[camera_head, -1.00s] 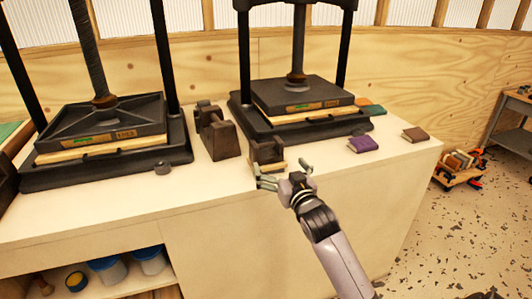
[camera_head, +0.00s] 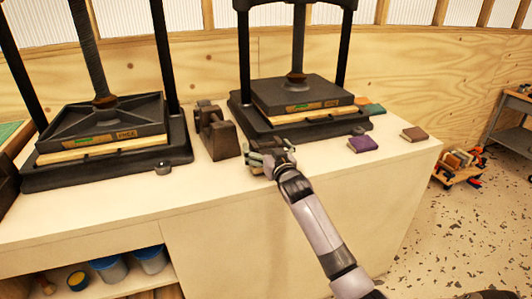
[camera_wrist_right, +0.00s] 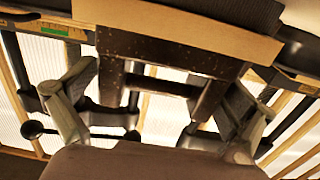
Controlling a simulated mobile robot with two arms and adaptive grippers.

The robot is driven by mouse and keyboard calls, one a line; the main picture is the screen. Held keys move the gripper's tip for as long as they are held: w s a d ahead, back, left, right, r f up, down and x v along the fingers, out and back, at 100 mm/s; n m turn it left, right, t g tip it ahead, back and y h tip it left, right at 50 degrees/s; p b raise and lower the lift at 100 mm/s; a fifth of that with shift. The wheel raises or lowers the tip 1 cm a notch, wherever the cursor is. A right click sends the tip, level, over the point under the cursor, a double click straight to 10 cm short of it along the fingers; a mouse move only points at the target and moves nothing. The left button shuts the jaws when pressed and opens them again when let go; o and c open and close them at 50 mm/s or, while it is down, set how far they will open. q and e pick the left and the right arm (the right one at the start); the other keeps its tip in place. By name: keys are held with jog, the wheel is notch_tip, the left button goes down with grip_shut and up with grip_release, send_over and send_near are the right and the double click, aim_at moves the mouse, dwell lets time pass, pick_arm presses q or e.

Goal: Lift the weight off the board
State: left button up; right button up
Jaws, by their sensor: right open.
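The dark brown weight (camera_wrist_right: 150,52) shows in the right wrist view as a block with two uprights joined by a handle bar (camera_wrist_right: 160,86). A pale wooden board (camera_wrist_right: 180,25) lies along its far side in that view; their contact is hard to make out. My right gripper (camera_head: 264,154) is open at the weight, in front of the right press. Its fingers stand apart on either side of the handle in the wrist view. In the head view the gripper hides most of this weight and the board. My left gripper is not in view.
A second brown weight (camera_head: 217,133) stands just left of my gripper. The right press (camera_head: 300,95) is close behind, and the left press (camera_head: 100,130) is farther left.

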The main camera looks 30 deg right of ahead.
jog(key=c, duration=1.9)
jog(key=shift+w+r, duration=0.1)
jog(key=shift+r, duration=0.2)
